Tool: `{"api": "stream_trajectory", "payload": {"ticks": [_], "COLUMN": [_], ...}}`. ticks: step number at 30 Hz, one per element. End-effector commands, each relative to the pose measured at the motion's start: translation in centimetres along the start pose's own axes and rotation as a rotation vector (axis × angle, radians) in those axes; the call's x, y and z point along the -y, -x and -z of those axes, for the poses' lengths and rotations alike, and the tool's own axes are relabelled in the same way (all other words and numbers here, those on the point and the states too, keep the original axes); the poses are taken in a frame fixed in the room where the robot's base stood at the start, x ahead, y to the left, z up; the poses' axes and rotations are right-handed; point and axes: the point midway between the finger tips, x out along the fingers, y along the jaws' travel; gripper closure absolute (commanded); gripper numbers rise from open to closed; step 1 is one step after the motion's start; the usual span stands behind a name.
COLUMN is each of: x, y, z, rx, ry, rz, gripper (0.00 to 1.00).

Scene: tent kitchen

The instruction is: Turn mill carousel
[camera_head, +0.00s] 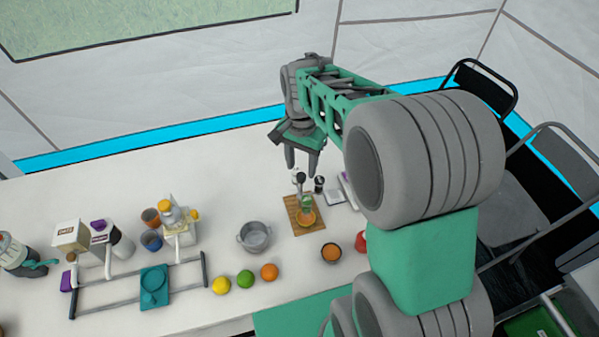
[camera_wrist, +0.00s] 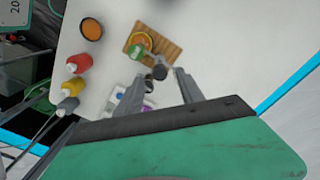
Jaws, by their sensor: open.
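A wooden board (camera_head: 291,219) carries a small upright device with a pale and dark top (camera_head: 298,177), a green part (camera_head: 307,201) and an orange round piece at its foot. This may be the mill carousel; I cannot make it out surely. A dark, short cylinder (camera_head: 319,184) stands beside it. My gripper (camera_head: 301,168) is open and empty, pointing down just above and behind the device. In the wrist view the board (camera_wrist: 170,50) lies beyond the fingertips, and a dark round knob (camera_wrist: 159,72) shows between them. The fingers partly hide the items below.
A grey pot (camera_head: 255,237), a small orange-filled bowl (camera_head: 331,252) and loose fruit (camera_head: 245,279) stand on the white table nearby. Red (camera_wrist: 78,62) and yellow (camera_wrist: 70,88) bottles show in the wrist view. Chairs (camera_head: 515,190) stand right. The table behind the pot is clear.

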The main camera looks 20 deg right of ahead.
Motion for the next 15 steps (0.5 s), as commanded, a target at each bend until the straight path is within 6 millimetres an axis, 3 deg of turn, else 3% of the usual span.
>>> {"api": "stream_trajectory", "payload": {"ticks": [6, 15], "x": [0.0, 0.0], "y": [3.8, 4.5], "z": [0.0, 0.0], "rx": [-0.001, 0.001], "ry": [0.0, 0.0], "rz": [0.002, 0.0], "gripper": [0.55, 0.55]}}
